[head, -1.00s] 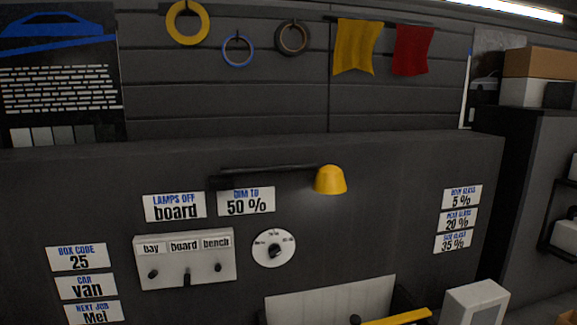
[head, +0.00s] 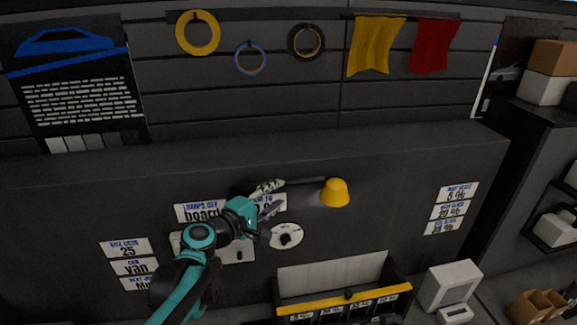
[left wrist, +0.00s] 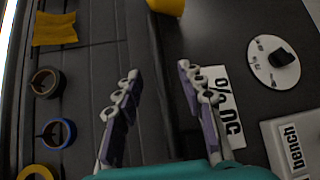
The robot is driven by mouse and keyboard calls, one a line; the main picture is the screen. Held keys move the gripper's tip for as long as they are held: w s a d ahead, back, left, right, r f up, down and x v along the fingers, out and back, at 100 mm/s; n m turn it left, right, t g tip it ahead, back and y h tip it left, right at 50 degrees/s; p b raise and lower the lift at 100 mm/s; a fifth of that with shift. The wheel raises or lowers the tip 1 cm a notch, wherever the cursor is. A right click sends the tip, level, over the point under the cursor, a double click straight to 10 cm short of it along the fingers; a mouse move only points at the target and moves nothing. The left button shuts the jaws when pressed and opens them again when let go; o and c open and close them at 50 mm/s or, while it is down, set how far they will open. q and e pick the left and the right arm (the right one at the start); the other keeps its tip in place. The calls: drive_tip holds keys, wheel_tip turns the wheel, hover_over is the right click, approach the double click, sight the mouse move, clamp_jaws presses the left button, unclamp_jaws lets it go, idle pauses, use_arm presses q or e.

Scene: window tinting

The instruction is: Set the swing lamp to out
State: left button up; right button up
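The swing lamp has a thin dark arm (head: 305,182) and a yellow shade (head: 335,193) at its right end, in front of the dark panel. In the head view the arm runs roughly level to the right, and my gripper hides part of its left stretch. My left gripper (head: 272,196) is at the lamp arm, well left of the shade. In the left wrist view my left gripper (left wrist: 160,88) is open, with the dark lamp arm (left wrist: 158,60) between its spread fingers. The shade (left wrist: 167,5) shows at the top edge there. I cannot tell whether the fingers touch the arm. My right gripper is out of view.
Below the lamp are a round dial (head: 299,236) and a switch box (head: 247,254), partly behind my arm. A bin with a yellow front edge (head: 340,303) stands lower down. Tape rings and cloths hang above. The panel right of the shade is clear up to percentage labels (head: 453,210).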

sight(291, 184)
use_arm(q)
drive_tip(key=p+x, duration=0.1)
drive_tip(key=x, duration=0.6)
drive_tip(key=shift+w+d+r, duration=0.1)
drive_tip(key=shift+w+d, duration=0.1)
drive_tip(key=shift+w, duration=0.15)
clamp_jaws()
